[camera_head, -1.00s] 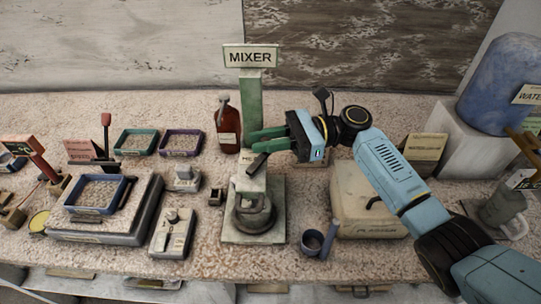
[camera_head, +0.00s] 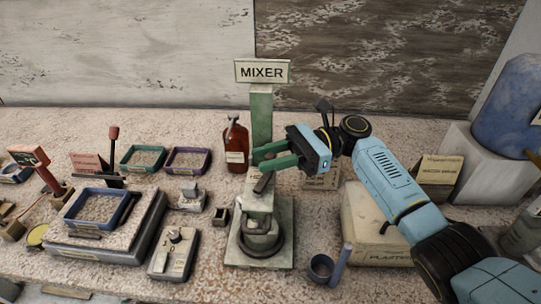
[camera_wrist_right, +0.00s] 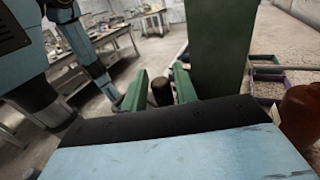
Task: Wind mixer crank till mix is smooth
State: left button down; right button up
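The mixer stands in the middle of the bench in the head view, with a green column (camera_head: 261,115) and a "MIXER" sign (camera_head: 262,72). Its bowl (camera_head: 262,240) sits low at the front; the mix itself is too small to judge. A dark crank arm (camera_head: 264,183) shows at the machine's top. My right gripper (camera_head: 262,158) reaches in from the right, its green fingers parted beside the column. In the right wrist view a dark upright knob (camera_wrist_right: 162,92) shows between the fingers, with narrow gaps beside it. My left gripper is not in view.
A brown bottle (camera_head: 236,148) stands close left of the column. A cup (camera_head: 321,268) and a plaster box (camera_head: 375,225) are to the right. Trays (camera_head: 143,157), a blue-framed tray (camera_head: 97,209) and small devices crowd the left. A strip of bench behind is clear.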

jog(key=shift+o, duration=0.8)
jog(key=shift+r, duration=0.1)
